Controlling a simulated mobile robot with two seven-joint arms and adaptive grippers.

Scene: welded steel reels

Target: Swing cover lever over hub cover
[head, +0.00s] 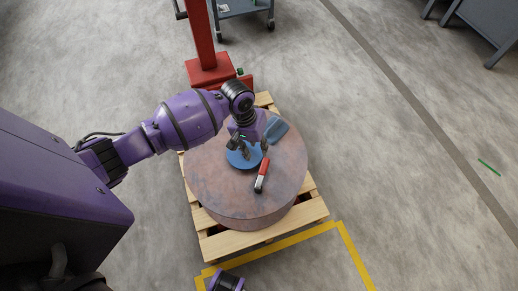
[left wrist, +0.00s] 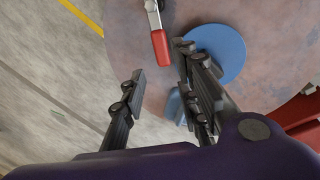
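The rust-brown steel reel (head: 215,185) lies flat on a wooden pallet. The blue round hub cover (head: 243,161) sits on its top, partly hidden by my left gripper (head: 250,146); it also shows in the left wrist view (left wrist: 226,50). The cover lever, with a red grip (head: 262,175) and a metal end, lies beside the cover on its right. In the left wrist view the red grip (left wrist: 160,48) appears beyond the gap between my left fingers (left wrist: 160,62). The fingers are spread, with nothing held. I cannot tell whether they touch the lever. My right gripper is not visible.
A blue flat piece (head: 276,130) is at the reel's far right edge.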

